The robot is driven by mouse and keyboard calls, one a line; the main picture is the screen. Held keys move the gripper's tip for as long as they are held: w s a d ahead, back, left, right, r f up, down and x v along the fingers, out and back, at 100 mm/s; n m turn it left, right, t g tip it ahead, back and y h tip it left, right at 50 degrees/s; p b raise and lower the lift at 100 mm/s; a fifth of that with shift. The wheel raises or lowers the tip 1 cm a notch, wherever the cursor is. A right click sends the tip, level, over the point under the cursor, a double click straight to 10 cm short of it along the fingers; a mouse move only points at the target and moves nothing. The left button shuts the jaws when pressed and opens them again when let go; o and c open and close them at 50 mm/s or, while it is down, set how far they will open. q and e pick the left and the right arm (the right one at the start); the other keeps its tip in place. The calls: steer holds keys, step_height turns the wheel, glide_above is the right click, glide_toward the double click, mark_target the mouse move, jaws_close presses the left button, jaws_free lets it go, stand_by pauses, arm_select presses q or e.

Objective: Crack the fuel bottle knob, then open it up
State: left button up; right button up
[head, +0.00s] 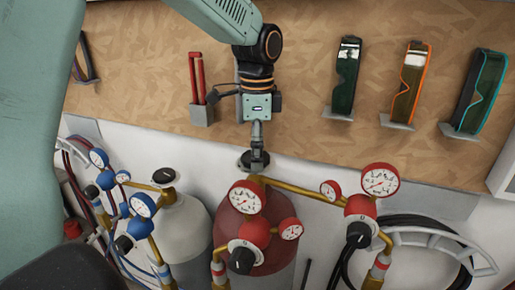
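The red fuel bottle (276,207) stands in the lower middle of the head view, partly hidden by gauges and regulators. Its black knob (246,163) sits on top at the brass valve. My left gripper (256,158) comes down from above, with its fingers at the knob. The fingers are seen nearly edge-on and overlap the knob, so I cannot tell whether they are closed on it. My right gripper is not in view.
A grey bottle (184,232) with its own black knob (164,175) and blue gauges stands to the left. Red gauges (380,180) and brass pipe crowd the right. A black hose (440,227) hangs on a rack. Goggles (409,80) hang on the wooden wall.

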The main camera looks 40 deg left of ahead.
arm_select(q)
steer(key=shift+s+d+r, duration=0.1)
steer(key=shift+s+r, duration=0.15)
steer(key=shift+s, duration=0.25)
steer(key=shift+c, duration=0.2)
steer(key=shift+s+r, duration=0.1)
steer(key=shift+s, duration=0.15)
steer(key=shift+c, duration=1.6)
steer(key=shift+w+f, duration=0.25)
steer(key=shift+w, duration=0.4)
steer(key=c, duration=0.4)
steer(key=shift+s+r, duration=0.15)
steer(key=c, duration=0.4)
